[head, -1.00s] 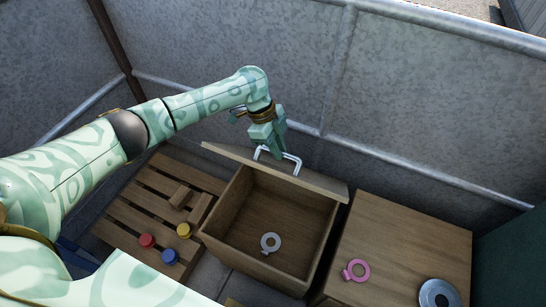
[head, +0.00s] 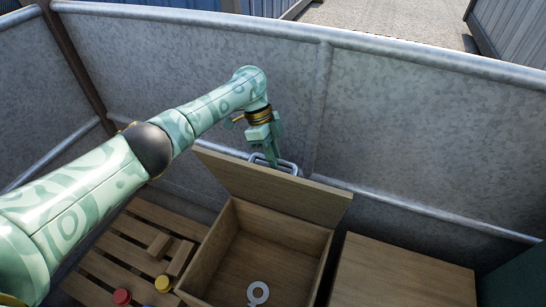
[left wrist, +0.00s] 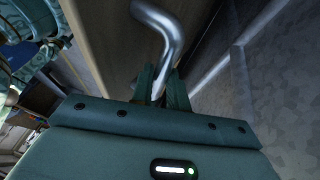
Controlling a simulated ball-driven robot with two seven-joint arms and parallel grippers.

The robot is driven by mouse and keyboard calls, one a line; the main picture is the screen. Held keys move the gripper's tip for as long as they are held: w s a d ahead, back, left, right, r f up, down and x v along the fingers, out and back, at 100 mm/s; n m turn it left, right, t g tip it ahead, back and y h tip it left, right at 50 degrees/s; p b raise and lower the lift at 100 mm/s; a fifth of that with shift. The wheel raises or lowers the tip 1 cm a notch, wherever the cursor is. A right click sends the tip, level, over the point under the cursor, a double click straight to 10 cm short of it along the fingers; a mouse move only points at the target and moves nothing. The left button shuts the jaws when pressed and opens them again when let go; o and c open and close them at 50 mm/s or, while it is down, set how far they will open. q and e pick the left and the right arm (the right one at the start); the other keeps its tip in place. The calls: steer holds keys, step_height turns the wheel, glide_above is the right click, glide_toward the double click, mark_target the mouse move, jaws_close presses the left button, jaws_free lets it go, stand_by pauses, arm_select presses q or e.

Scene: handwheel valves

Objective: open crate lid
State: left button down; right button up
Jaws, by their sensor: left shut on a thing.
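The wooden crate (head: 205,262) stands open in the head view, and a grey ring (head: 258,293) lies on its floor. Its lid (head: 270,190) is hinged at the back and tilted up past level, its inner face towards me. A metal handle (head: 288,167) shows just behind the lid's upper edge. My left gripper (head: 272,160) is at that handle, behind the lid's top. In the left wrist view the fingers (left wrist: 163,88) are closed around the bent metal handle bar (left wrist: 158,35). My right gripper is not in view.
A slatted pallet (head: 120,245) with wooden blocks, a red knob (head: 122,297) and a yellow knob (head: 163,284) is to the left. A wooden box top (head: 400,272) is to the right. A grey metal wall (head: 400,130) stands close behind the lid.

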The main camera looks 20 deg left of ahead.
arm_select(q)
steer(key=shift+s+a+f, duration=0.15)
steer(key=shift+s+f, duration=0.05)
steer(key=shift+f, duration=0.3)
steer(key=c, duration=1.4)
jaws_free()
steer(key=shift+w, duration=0.15)
steer(key=shift+o, duration=0.2)
steer(key=shift+w+f, duration=0.1)
steer(key=shift+w, duration=0.1)
steer(key=shift+r, duration=0.5)
steer(key=p+v, duration=0.1)
steer(key=v, duration=1.4)
steer(key=shift+w+a+r, duration=0.2)
steer(key=shift+s+f, duration=0.1)
